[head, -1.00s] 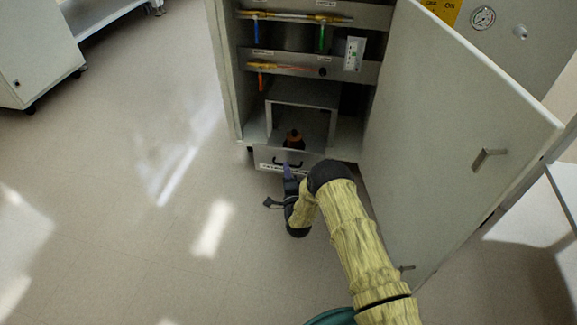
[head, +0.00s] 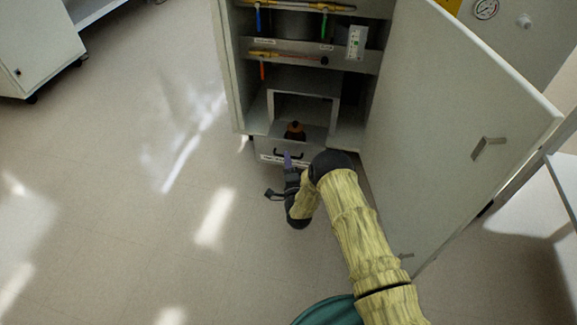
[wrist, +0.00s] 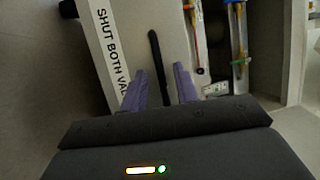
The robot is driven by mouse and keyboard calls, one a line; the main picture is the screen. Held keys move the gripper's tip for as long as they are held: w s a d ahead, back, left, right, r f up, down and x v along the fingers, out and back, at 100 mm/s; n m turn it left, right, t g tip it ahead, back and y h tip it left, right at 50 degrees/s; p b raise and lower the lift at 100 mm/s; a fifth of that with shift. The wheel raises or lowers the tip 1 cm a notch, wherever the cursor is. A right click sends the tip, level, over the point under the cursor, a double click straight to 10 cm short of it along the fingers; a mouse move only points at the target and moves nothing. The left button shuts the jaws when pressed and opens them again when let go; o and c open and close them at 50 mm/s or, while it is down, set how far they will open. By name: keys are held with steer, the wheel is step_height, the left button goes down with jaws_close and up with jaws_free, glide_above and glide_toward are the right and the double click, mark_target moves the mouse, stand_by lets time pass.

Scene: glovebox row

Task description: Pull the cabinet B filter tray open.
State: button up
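The cabinet with its door swung open holds a low grey filter tray at the bottom. I cannot read which cabinet it is. The tray front (head: 268,149) has a black bar handle (head: 289,154) and a label; in the wrist view the label (wrist: 108,48) reads "SHUT BOTH VAL…", cut off. My gripper (head: 288,161) is just in front of the handle. In the wrist view its two purple fingers (wrist: 159,86) are apart, on either side of the black handle (wrist: 156,62), with gaps visible.
The open cabinet door (head: 440,140) stands close to the right of my arm. A dark bottle with an orange band (head: 295,131) is behind the tray front. The floor (head: 130,210) in front and to the left is clear.

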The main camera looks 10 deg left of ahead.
steer(key=shift+s, duration=0.15)
steer(key=p+v, duration=1.3)
steer(key=v, duration=0.4)
steer(key=shift+d+f, duration=0.1)
